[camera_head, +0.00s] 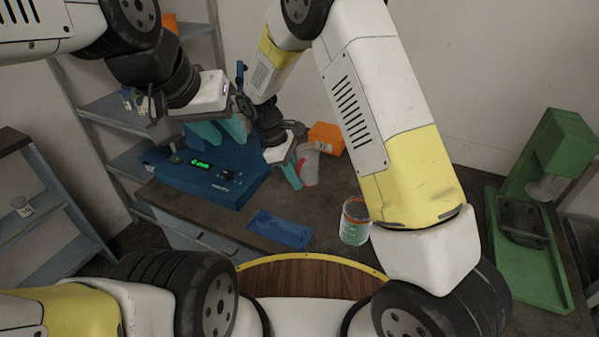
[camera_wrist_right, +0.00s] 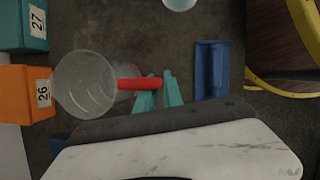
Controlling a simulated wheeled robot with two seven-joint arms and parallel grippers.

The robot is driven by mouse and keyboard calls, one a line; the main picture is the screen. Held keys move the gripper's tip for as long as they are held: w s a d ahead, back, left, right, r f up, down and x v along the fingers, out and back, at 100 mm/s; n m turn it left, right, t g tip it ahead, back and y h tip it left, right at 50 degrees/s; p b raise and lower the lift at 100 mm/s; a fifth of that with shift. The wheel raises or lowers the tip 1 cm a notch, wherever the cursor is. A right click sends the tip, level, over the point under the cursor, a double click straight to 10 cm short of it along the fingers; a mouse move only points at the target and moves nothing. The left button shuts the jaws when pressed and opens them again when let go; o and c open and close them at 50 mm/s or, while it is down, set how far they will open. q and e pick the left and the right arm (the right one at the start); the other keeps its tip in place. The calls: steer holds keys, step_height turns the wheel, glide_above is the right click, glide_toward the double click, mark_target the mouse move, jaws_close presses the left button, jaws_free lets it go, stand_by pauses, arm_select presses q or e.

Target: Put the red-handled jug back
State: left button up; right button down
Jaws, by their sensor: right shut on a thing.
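The clear jug with a red handle (camera_head: 309,168) is at the back of the dark worktop, in front of the orange bin. In the right wrist view its round clear body (camera_wrist_right: 84,84) lies left of the red handle (camera_wrist_right: 139,84). My right gripper (camera_head: 292,176) is shut on the red handle; its teal fingertips also show in the right wrist view (camera_wrist_right: 158,92). I cannot tell whether the jug touches the worktop. My left gripper (camera_head: 219,132) hangs over the blue shaker base, its teal fingers apart and nothing seen between them.
The blue shaker base (camera_head: 208,178) with a lit green display stands left. The orange bin (camera_head: 326,137) numbered 26 and a teal bin (camera_wrist_right: 35,25) numbered 27 are behind. A blue tray (camera_head: 280,229) and an orange-rimmed container (camera_head: 354,222) lie nearer. Green equipment (camera_head: 535,230) stands right.

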steer(key=shift+f, duration=2.25)
steer(key=shift+f, duration=0.1)
steer(key=c, duration=1.5)
jaws_free()
